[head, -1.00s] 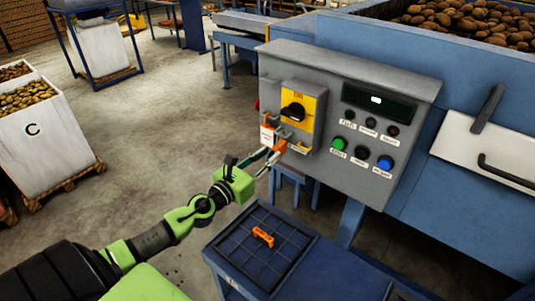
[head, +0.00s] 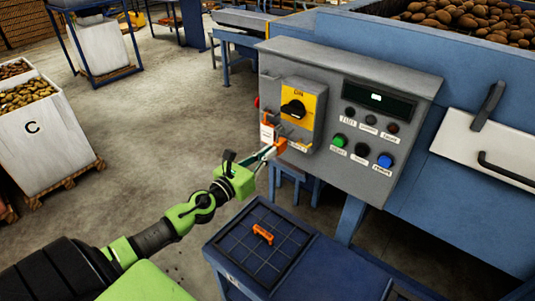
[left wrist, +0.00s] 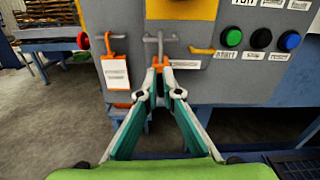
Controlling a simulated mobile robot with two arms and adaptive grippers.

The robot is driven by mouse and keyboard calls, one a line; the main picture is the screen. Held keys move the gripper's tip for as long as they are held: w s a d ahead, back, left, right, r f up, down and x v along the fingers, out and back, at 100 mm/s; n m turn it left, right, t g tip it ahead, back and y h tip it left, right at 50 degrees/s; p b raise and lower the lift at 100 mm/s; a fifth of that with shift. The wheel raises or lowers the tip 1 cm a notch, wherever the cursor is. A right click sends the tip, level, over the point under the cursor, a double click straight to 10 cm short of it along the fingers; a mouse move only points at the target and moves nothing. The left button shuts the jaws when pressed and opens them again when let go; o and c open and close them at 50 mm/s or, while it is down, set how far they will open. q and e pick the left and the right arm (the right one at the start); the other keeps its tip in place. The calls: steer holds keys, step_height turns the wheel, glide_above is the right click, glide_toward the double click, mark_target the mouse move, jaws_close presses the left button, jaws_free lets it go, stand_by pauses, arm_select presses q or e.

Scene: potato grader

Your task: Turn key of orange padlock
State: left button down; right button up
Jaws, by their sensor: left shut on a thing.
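The isolator switch (head: 293,108) is a black knob on a yellow plate on the grey control panel. Below it, my left gripper (head: 276,149) reaches the hanging lock parts. In the left wrist view its two fingertips (left wrist: 160,66) are closed together on a small orange piece just below a grey shackle (left wrist: 153,44). I take this piece for part of the orange padlock (head: 281,145); the fingers hide most of it, and I cannot make out the key. My right gripper is not in view.
Green, black and blue buttons (head: 385,161) sit right of the switch. A blue table with a dark gridded tray (head: 235,245) stands below, with an orange part (head: 263,234) lying on it. Floor is open to the left, before a white potato crate (head: 50,150).

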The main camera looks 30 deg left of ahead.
arm_select(q)
steer(key=shift+a+f+n+p, duration=0.15)
steer(key=shift+a+n+p, duration=0.1)
steer(key=shift+n, duration=2.6)
steer(key=shift+a+f+n+p, duration=0.1)
steer(key=shift+f+n+p, duration=0.1)
steer(key=shift+n, duration=2.6)
steer(key=shift+a+f+n+p, duration=0.15)
steer(key=shift+a+n+p, duration=0.1)
steer(key=shift+n, duration=2.6)
steer(key=c, duration=2.2)
jaws_free()
